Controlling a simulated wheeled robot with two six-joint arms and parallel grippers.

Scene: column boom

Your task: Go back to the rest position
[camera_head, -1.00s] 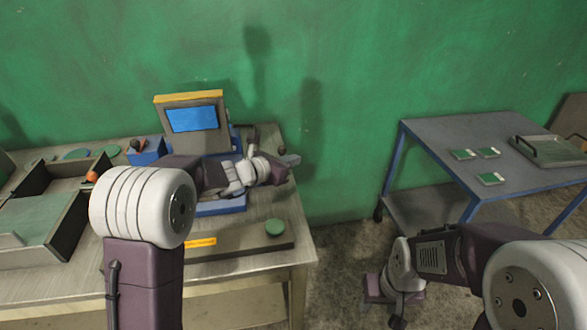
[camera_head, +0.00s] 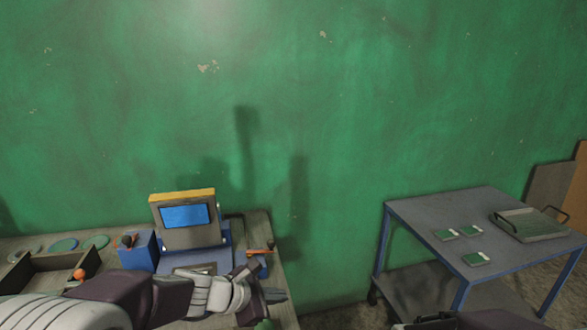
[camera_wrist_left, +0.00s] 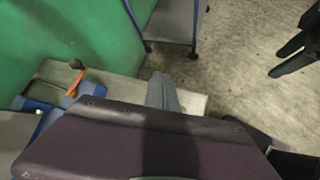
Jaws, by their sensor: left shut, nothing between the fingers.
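My left gripper (camera_head: 276,295) is low in the head view, over the right end of the workbench, with its fingers pointing right. In the left wrist view its grey fingers (camera_wrist_left: 164,92) are together and empty. The fingers look clear of the blue device. Dark prongs at the right edge of the left wrist view (camera_wrist_left: 290,58) look like part of my right arm's gripper; whether they are open is unclear. In the head view only a dark sliver of my right arm shows at the bottom edge.
A blue device with a screen (camera_head: 187,217) stands on the workbench (camera_head: 284,312). An orange-handled tool (camera_head: 260,251) lies right of it. An open box (camera_head: 45,263) is at left. A blue-legged table (camera_head: 420,215) holds green cards (camera_head: 446,234) and a tray (camera_head: 530,224). Floor separates bench and table.

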